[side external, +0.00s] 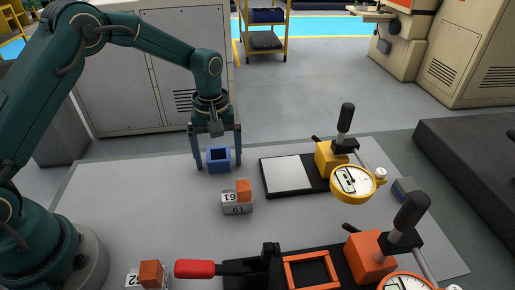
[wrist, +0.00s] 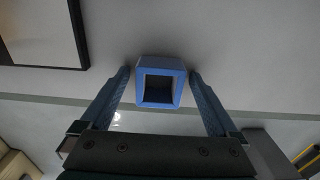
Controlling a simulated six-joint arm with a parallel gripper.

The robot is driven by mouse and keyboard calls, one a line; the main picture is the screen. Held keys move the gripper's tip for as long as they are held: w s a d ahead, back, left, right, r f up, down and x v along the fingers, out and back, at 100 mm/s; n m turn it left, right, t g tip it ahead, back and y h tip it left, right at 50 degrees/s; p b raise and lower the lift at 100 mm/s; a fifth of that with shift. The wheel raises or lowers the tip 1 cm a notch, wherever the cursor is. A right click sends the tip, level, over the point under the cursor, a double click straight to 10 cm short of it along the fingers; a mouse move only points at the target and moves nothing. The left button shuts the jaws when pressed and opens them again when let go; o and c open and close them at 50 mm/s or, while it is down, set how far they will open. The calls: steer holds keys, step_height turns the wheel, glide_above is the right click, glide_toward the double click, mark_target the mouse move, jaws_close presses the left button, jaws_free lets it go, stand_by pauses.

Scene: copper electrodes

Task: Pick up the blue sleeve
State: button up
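The blue sleeve (side external: 218,165), a short square tube with an open top, stands upright on the grey table near its back edge. It also shows in the wrist view (wrist: 160,66), with its dark hollow facing the camera. My gripper (side external: 218,163) points down over it, with one finger on each side of the sleeve. In the wrist view my gripper (wrist: 160,76) has its fingers spread wide, with a gap between each finger and the sleeve's walls. The gripper is open and holds nothing.
A numbered grey block with an orange-brown cube (side external: 244,187) stands in front, and another cube (side external: 150,273) at the front left. A yellow dial gauge stand (side external: 330,158) with a dark-rimmed plate (side external: 290,174) is to the right. A red-handled clamp (side external: 195,269) and orange gauge stand (side external: 369,257) fill the front.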

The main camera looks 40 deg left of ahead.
steer(key=c, duration=1.1)
steer(key=shift+c, duration=0.3)
steer(key=shift+r, duration=0.15)
